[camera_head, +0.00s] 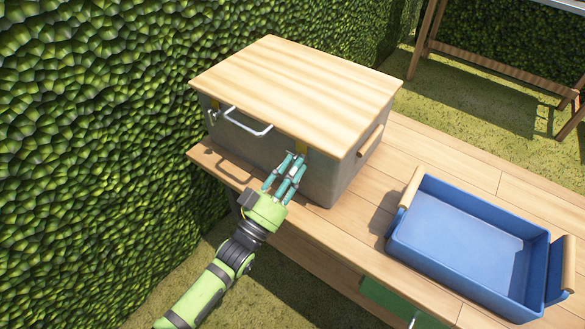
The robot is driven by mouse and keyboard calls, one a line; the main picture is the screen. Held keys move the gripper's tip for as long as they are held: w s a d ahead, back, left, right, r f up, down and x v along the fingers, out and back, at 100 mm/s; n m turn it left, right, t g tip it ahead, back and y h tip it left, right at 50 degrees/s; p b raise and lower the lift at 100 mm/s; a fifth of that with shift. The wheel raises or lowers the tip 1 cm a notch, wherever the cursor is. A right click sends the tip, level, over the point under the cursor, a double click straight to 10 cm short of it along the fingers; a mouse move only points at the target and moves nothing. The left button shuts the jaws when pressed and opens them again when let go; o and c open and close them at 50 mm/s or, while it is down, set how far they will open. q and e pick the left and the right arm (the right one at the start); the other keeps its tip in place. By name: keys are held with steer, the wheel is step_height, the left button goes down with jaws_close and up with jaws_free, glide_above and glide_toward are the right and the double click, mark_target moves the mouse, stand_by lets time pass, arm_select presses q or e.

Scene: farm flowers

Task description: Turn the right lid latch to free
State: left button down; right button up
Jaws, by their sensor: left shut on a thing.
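A grey box with a pale wooden lid (300,85) stands on the wooden bench, the lid lying flat on top. The right lid latch (302,147) is a small yellowish piece at the lid's front edge, partly hidden by my left gripper. My left gripper (294,160) reaches up to it from below, with its green fingers close together and shut on the latch. Which way the latch is turned is hard to tell. A left latch (214,104) shows at the lid's left front, near a light metal handle (248,122). My right gripper is not in view.
A blue tray (400,238) with wooden handles sits on the bench (440,157) to the right. A green hedge wall (90,120) rises close on the left. A wooden rack (500,70) stands at the back right. Bare bench top lies between box and tray.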

arm_select(q)
steer(key=c, duration=1.1)
jaws_free()
steer(key=shift+w+a+r, duration=0.15)
steer(key=shift+w+r, duration=0.05)
steer(key=shift+r, duration=0.1)
steer(key=shift+o, duration=0.2)
steer(key=shift+f, duration=0.15)
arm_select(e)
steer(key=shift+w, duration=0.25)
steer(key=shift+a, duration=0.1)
arm_select(q)
steer(key=v, duration=1.2)
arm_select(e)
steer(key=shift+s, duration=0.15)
